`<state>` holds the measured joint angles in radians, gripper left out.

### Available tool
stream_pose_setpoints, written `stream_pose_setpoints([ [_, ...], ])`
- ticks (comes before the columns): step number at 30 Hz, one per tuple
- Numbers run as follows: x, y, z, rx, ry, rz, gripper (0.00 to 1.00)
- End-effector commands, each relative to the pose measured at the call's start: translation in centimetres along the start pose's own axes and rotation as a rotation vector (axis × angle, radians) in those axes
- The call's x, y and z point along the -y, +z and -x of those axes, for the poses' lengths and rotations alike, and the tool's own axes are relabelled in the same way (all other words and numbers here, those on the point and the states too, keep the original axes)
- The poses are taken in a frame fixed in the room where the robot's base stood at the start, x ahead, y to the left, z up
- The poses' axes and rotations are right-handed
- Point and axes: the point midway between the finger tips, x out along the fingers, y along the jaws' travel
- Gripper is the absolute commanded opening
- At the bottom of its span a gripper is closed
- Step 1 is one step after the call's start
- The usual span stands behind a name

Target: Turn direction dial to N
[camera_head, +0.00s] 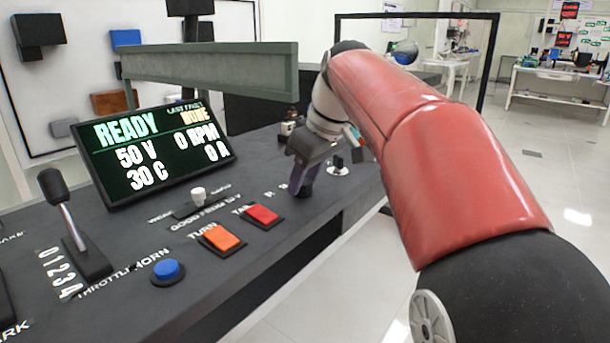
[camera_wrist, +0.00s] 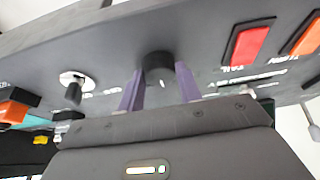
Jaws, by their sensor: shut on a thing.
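The direction dial (camera_wrist: 159,68) is a round black knob on the dark console in the wrist view, with a small pale mark on its near side. My gripper (camera_wrist: 160,88) has one purple finger on each side of it and is shut on it. In the head view my gripper (camera_head: 302,180) points down onto the console, right of the red button, and hides the dial. Part of the lettering beside it shows, with an R readable. I cannot tell which letter the dial points to.
A red button (camera_head: 263,215) and an orange button (camera_head: 221,238) lie left of my gripper. A black knob on a silver plate (camera_head: 338,169) stands close on its right. A READY display (camera_head: 150,150), a throttle lever (camera_head: 72,225) and a blue button (camera_head: 168,270) are further left.

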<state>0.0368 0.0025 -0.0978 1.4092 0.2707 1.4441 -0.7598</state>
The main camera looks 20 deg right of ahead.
Motion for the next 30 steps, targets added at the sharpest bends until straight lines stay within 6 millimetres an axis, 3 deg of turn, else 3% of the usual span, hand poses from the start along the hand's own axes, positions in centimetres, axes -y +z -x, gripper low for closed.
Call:
stream_pose_setpoints([
  [4, 0.0, 0.0, 0.0, -0.001, 0.001, 0.0, 0.12],
  [5, 0.0, 0.0, 0.0, -0.001, 0.001, 0.0, 0.39],
  [9, 0.0, 0.0, 0.0, 0.0, 0.001, -0.001, 0.57],
  [20, 0.0, -0.1, 0.7, -0.001, 0.001, -0.001, 0.57],
  [30, -0.1, -0.1, 6.3, -0.002, 0.003, -0.002, 0.57],
])
